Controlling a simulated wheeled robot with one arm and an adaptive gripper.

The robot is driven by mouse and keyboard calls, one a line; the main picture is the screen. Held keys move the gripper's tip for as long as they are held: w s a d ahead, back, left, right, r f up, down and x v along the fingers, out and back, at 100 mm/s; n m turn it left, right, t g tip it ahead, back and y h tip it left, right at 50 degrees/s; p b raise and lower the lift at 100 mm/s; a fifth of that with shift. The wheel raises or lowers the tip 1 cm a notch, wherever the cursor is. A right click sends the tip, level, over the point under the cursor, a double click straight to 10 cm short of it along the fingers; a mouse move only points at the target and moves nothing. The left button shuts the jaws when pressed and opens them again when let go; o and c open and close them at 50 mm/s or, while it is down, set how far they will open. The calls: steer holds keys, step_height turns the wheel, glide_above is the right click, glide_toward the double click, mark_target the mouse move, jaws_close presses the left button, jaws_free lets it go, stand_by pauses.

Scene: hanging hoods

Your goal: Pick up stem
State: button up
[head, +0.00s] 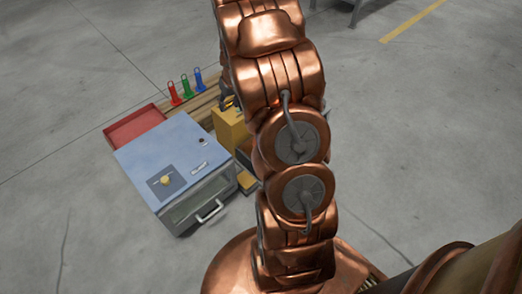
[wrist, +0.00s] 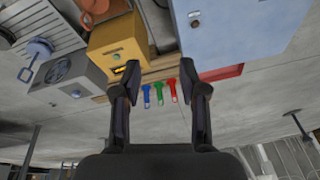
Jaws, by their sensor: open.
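I cannot tell which thing is the stem. Three small upright pieces with looped tops stand in a row on a wooden slatted base: red (head: 174,93), green (head: 186,86) and blue (head: 198,78). The wrist view, which looks upside down, shows the blue (wrist: 147,95), green (wrist: 160,93) and red (wrist: 173,91) pieces between and beyond my fingers. A separate blue round piece with a ring (wrist: 38,50) is at the upper left there. My gripper (wrist: 160,66) is open, with nothing between its fingers. In the head view my arm hides the gripper.
A blue-topped cabinet (head: 160,145) with a front handle stands left of my arm. A red tray (head: 135,125) is behind it. A yellow box (head: 230,128) stands beside it, partly behind my arm. A grey box (wrist: 68,72) shows in the wrist view. The floor at left is clear.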

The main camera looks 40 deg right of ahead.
steer(key=shift+w+d+f+m+t+h+b, duration=0.25)
steer(key=shift+d+f+b, duration=1.6)
steer(key=shift+d+f, duration=2.15)
steer(key=shift+w+d+f+m+h+b, duration=0.35)
steer(key=shift+d+f+b, duration=1.65)
steer(key=shift+f, duration=3.7)
steer(key=shift+w+d+f+m+t+h+b, duration=0.3)
steer(key=shift+d+f+b, duration=1.35)
steer(key=shift+d+f, duration=2.45)
steer(key=f, duration=0.1)
steer(key=a+f+b, duration=0.1)
steer(key=f, duration=0.1)
steer(key=w+f, duration=0.1)
steer(key=f, duration=0.1)
steer(key=shift+w+a+b, duration=0.1)
steer(key=shift+a+b, duration=0.15)
steer(key=shift+b, duration=0.05)
steer(key=shift+w+f, duration=0.25)
steer(key=shift+f, duration=0.1)
jaws_close()
